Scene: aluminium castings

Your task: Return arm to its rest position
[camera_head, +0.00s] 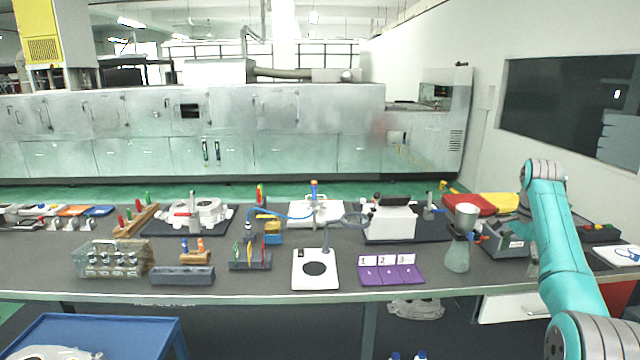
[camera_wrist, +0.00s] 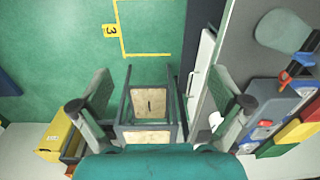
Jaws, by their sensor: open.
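My teal arm (camera_head: 563,245) rises at the right of the head view, bent at a high elbow above the right end of the bench. In the wrist view my gripper (camera_wrist: 160,88) is open, with its two grey fingers wide apart and nothing between them. It points down towards the green floor and the bench edge. In the head view my gripper is hidden or cannot be made out behind the arm.
A blue cart (camera_head: 150,325) stands front left. In the wrist view, a grey frame (camera_wrist: 150,103) stands below and a yellow box (camera_wrist: 57,135) lower left.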

